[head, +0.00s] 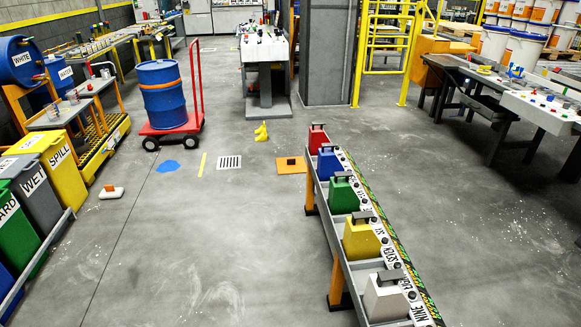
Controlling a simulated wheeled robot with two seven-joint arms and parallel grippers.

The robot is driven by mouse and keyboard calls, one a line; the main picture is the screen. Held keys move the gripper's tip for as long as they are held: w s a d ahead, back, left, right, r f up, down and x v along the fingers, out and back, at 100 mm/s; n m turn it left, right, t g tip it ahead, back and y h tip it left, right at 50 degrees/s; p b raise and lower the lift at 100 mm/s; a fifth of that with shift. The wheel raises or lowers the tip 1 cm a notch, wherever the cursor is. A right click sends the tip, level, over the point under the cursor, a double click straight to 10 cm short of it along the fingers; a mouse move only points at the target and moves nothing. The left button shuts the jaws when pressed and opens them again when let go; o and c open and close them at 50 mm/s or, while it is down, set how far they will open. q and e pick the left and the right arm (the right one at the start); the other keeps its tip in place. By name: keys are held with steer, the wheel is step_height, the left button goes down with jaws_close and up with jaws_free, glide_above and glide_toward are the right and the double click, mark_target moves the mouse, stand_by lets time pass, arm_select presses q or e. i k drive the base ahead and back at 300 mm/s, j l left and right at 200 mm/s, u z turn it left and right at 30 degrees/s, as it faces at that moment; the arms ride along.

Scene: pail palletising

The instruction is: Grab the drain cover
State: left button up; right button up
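A flat orange square (290,171) with a small dark block-like handle on top lies on the floor near the middle of the head view; it looks like the drain cover. Neither of my grippers is in view.
A rack (340,255) of coloured cases stands in the right foreground, its far end near the orange square. A blue drum (161,95) stands on a red cart (172,128). A blue puddle-like patch (167,166) and a yellow item (261,132) lie nearby. The central foreground floor is clear.

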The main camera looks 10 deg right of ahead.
mark_target(288, 165)
steer(key=i+j+u, duration=0.1)
steer(key=i, duration=0.6)
steer(key=i+j+u, duration=0.1)
steer(key=i+j, duration=0.2)
steer(key=i, duration=0.4)
steer(key=i+j, duration=0.1)
steer(key=i, duration=0.6)
steer(key=i+l, duration=0.15)
steer(key=i, duration=0.35)
steer(key=i+l+u, duration=0.15)
steer(key=i, duration=0.3)
steer(key=i+l, duration=0.2)
steer(key=i, duration=0.25)
steer(key=i+l+u, duration=0.1)
steer(key=i, duration=0.4)
steer(key=i+l+u, duration=0.1)
steer(key=i+l, duration=0.25)
steer(key=i+l+u, duration=0.1)
steer(key=i+l, duration=1.05)
steer(key=i, duration=0.2)
steer(key=i+l+u, duration=0.1)
steer(key=l, duration=0.6)
steer(key=i+l+u, duration=0.1)
steer(key=l, duration=0.6)
